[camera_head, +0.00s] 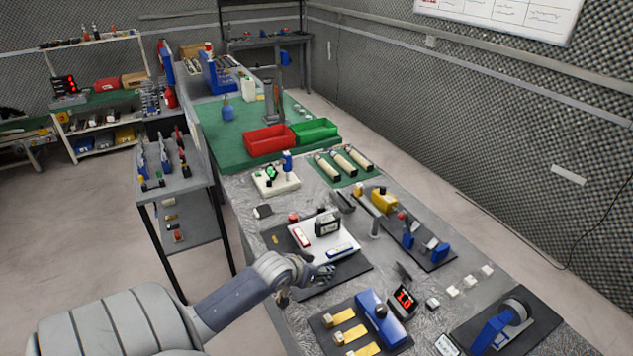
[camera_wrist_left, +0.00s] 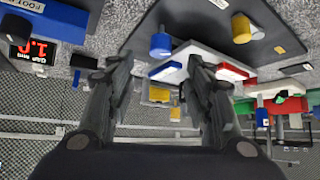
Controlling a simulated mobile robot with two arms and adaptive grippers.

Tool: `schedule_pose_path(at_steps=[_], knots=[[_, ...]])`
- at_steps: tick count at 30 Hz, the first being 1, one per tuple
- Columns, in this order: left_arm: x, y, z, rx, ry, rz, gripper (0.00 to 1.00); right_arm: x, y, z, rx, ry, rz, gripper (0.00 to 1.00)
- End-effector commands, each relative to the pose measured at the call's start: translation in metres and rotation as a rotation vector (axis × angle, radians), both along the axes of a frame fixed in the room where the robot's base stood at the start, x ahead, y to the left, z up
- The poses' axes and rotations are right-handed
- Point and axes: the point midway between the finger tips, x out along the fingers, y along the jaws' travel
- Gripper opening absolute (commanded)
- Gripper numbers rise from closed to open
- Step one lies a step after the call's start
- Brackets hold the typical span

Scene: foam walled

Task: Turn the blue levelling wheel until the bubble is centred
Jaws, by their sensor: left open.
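A white block with a green round vial and an upright blue knob (camera_head: 287,158), which looks like the levelling wheel, stands on the bench in the middle of the head view. The white block (camera_head: 282,184) lies beyond my left gripper. The bubble is too small to read. In the left wrist view, upside down, what looks like the same blue knob (camera_wrist_left: 262,117) hangs at the right. My left gripper (camera_head: 328,273) is over the near part of the dark mat, apart from the block. Its fingers (camera_wrist_left: 165,62) are spread with nothing between them. My right gripper is not in view.
A white board (camera_head: 316,233) with red and blue bars lies on the dark mat between my gripper and the block. Red (camera_head: 268,141) and green (camera_head: 314,130) bins stand behind. A blue device (camera_head: 383,318) and a red-lit display (camera_head: 403,299) are near.

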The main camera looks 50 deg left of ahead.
Motion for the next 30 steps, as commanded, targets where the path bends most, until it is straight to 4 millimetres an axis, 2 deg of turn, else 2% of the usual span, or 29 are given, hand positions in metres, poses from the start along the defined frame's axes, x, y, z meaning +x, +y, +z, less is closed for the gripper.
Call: schedule_pose_path(at_steps=[9,14,22,30], knots=[[0.0,-0.001,0.0,-0.001,0.0,0.004,0.47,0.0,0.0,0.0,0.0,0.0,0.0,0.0],[0.004,-0.011,-0.003,-0.001,-0.001,0.058,0.47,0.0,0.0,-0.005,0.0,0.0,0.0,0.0],[0.01,-0.034,0.005,0.001,-0.003,0.31,0.47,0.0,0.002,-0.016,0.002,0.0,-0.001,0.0],[0.003,-0.043,0.019,-0.002,-0.001,0.503,0.47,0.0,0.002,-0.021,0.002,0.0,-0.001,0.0]])
